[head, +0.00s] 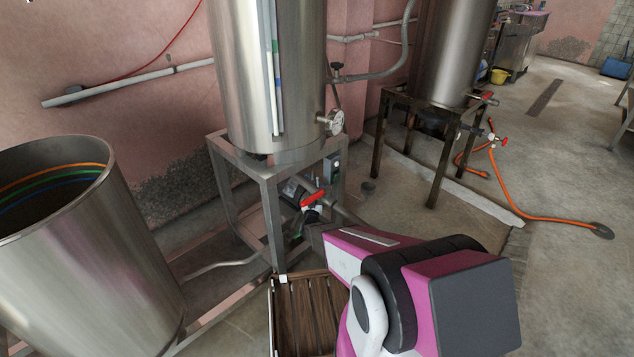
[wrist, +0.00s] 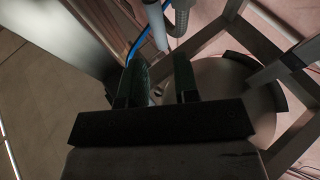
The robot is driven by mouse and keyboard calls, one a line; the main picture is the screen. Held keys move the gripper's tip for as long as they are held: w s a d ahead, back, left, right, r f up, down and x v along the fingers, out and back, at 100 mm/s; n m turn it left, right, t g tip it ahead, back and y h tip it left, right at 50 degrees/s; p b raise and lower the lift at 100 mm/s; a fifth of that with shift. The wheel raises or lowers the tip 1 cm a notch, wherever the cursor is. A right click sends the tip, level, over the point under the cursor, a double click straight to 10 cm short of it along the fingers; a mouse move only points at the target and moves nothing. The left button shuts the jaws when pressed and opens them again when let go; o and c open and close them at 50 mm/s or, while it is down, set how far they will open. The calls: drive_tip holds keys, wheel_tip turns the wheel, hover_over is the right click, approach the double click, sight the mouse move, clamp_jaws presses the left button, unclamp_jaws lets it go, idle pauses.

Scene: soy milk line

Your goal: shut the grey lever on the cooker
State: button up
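The tall steel tank (head: 270,70), which may be the cooker, stands on a grey metal frame (head: 272,225). Below it is a valve with a red lever (head: 313,198). I cannot make out a grey lever for certain in either view; my arm hides part of the area below the tank. My gripper (head: 306,226) is low by the frame, close to the red lever. In the wrist view my gripper (wrist: 160,82) has its two dark fingers apart, with no held thing visible between them. A pale grey tube (wrist: 153,22) and a ribbed grey hose (wrist: 180,18) lie beyond the fingertips.
An open steel vat (head: 75,240) stands at the left. A slatted wooden crate (head: 300,315) sits below my arm. Another tank (head: 450,50) on a dark stand (head: 435,140) is at the back right. An orange hose (head: 540,217) lies on the floor; the floor at right is mostly clear.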

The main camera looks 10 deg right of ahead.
sight(318, 184)
drive_tip(key=x, duration=0.6)
drive_tip(key=shift+w+d+r, duration=0.1)
drive_tip(key=shift+w+r, duration=0.05)
drive_tip(key=shift+w, duration=0.1)
clamp_jaws()
